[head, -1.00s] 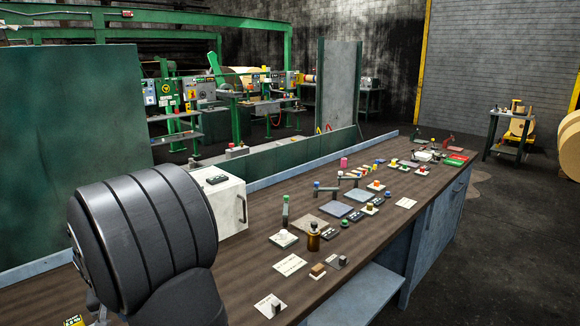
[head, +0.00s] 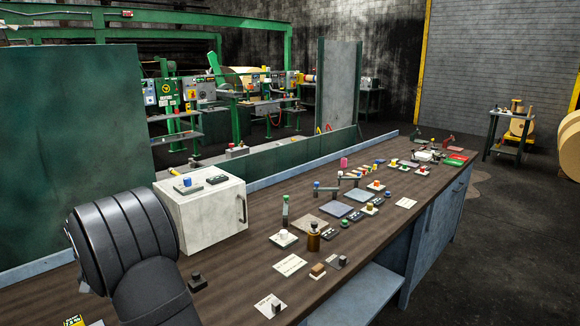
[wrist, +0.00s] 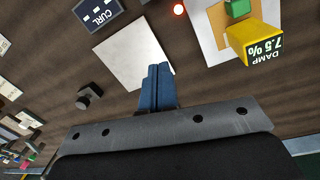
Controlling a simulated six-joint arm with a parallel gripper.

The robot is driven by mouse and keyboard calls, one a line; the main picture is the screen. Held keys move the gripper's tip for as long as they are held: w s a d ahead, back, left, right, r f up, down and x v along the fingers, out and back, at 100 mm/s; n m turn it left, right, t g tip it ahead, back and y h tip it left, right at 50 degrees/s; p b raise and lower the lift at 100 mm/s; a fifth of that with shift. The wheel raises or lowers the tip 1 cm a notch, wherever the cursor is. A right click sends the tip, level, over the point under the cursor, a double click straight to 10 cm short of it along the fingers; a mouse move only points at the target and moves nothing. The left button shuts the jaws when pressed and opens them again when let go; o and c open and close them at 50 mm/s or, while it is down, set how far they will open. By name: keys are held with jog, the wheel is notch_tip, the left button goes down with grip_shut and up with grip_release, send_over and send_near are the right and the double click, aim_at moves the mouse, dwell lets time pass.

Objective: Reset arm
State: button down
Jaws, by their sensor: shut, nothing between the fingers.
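My gripper (wrist: 158,88) shows in the wrist view with its blue fingers together and nothing between them. It points down over the brown bench, in front of a blank pale square plate (wrist: 133,52). In the head view my dark arm stands at the lower left, and the gripper itself is hidden behind or below it.
A white box (head: 205,215) with a handle stands on the bench (head: 240,285) beside my arm. A black knob (head: 197,282) also shows in the wrist view (wrist: 88,97). A yellow "DAMP 7.5 %" block (wrist: 256,42) and "CURL" label (wrist: 97,14) are nearby. Several controls line the bench.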

jog(key=r, duration=0.5)
jog(key=shift+a+r, duration=0.3)
jog(key=shift+r, duration=0.1)
